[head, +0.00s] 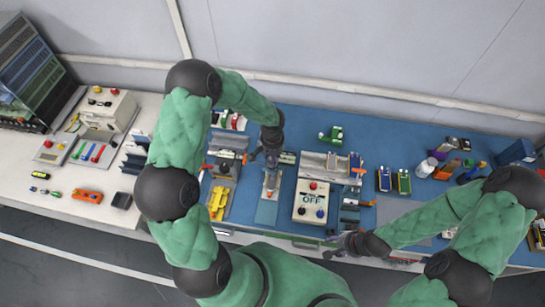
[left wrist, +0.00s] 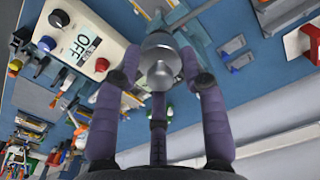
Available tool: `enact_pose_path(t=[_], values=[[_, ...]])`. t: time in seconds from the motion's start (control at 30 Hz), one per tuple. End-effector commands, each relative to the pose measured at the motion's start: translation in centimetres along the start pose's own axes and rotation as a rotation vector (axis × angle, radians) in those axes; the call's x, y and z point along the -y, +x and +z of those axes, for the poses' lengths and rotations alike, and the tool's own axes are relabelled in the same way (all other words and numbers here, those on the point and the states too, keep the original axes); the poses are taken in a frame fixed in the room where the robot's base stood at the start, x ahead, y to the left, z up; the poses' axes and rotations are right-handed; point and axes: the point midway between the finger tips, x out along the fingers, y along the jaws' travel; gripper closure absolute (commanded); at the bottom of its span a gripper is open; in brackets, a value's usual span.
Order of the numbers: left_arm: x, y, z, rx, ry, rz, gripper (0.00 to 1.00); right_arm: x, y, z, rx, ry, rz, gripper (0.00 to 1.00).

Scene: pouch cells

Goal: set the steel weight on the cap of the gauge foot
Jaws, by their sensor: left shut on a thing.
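The steel weight (left wrist: 158,42), a grey metal body with a round knob, is held between the purple fingers of my left gripper (left wrist: 160,75) in the left wrist view. In the head view my left gripper (head: 271,158) is over the blue bench, and the weight is hard to make out there. Just below it in the picture is a small upright device on a pale plate (head: 267,212), likely the gauge foot; its cap is too small to tell. I cannot tell whether the weight touches it. My right gripper (head: 332,246) is empty, fingers apart, at the bench's front edge.
A white box marked OFF (head: 309,213) stands right of the pale plate, also in the left wrist view (left wrist: 100,30). A yellow part (head: 218,203) lies to the left. Green-and-yellow cells (head: 404,182) and a white jar (head: 427,167) are farther right. The back of the blue bench (head: 375,130) has free room.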

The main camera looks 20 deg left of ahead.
Motion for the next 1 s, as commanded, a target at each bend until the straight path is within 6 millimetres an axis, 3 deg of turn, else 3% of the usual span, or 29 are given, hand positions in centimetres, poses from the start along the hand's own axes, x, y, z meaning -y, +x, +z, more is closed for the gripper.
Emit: enact_pose_path(t=[1.0], values=[[-0.01, -0.07, -0.07, -0.001, -0.001, 0.0, 1.0, -0.19, 0.54, -0.02, 0.0, 0.0, 0.0, 0.6]])
